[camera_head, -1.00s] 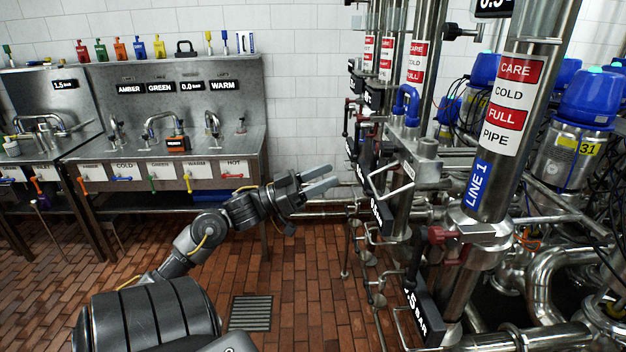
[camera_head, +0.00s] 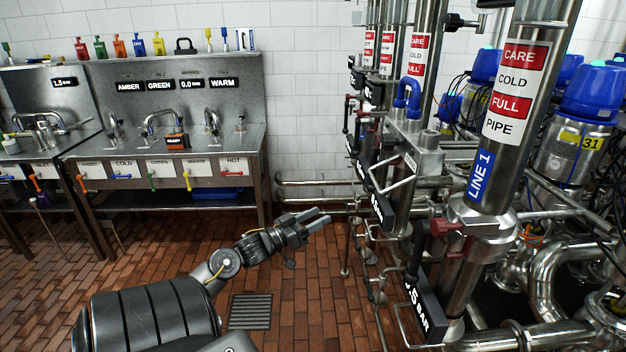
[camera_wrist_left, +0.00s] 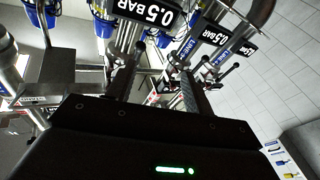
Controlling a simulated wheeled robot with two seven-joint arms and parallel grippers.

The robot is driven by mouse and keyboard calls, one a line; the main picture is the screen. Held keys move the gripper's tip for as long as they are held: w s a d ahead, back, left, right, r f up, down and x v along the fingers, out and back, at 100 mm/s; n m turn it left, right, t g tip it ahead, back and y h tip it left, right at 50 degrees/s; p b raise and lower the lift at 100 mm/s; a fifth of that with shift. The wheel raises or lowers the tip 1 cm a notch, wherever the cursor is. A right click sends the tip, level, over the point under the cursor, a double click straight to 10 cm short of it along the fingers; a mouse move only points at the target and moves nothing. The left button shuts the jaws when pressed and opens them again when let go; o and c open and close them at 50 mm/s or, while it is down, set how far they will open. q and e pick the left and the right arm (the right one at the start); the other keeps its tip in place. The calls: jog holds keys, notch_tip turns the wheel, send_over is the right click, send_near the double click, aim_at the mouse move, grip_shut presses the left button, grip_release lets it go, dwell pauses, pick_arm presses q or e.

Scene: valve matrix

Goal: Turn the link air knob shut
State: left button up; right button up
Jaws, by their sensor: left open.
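My left gripper (camera_head: 321,216) is open and empty. It points right toward the pipework, over the brick floor and left of the vertical pipes, with a gap between. No label in view reads "link air", so I cannot tell which knob that is. A dark red knob (camera_head: 440,228) sits at the foot of the LINE 1 pipe (camera_head: 500,125), to the right of and apart from the gripper. In the left wrist view, black 0.5 BAR displays (camera_wrist_left: 153,14) and small black levers stand beyond the gripper. My right gripper is out of view.
Bent metal handles (camera_head: 393,180) and low thin pipes stick out from the pipework toward my left arm. A steel sink bench (camera_head: 165,150) with coloured taps stands at the back left. The floor around the drain grate (camera_head: 250,311) is clear.

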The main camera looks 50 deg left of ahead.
pick_arm(q)
notch_tip(320, 180, down, 6)
jog(key=a+n+g+y, duration=0.1)
jog(key=shift+f, duration=0.2)
jog(key=shift+w, duration=0.1)
dwell(0.5)
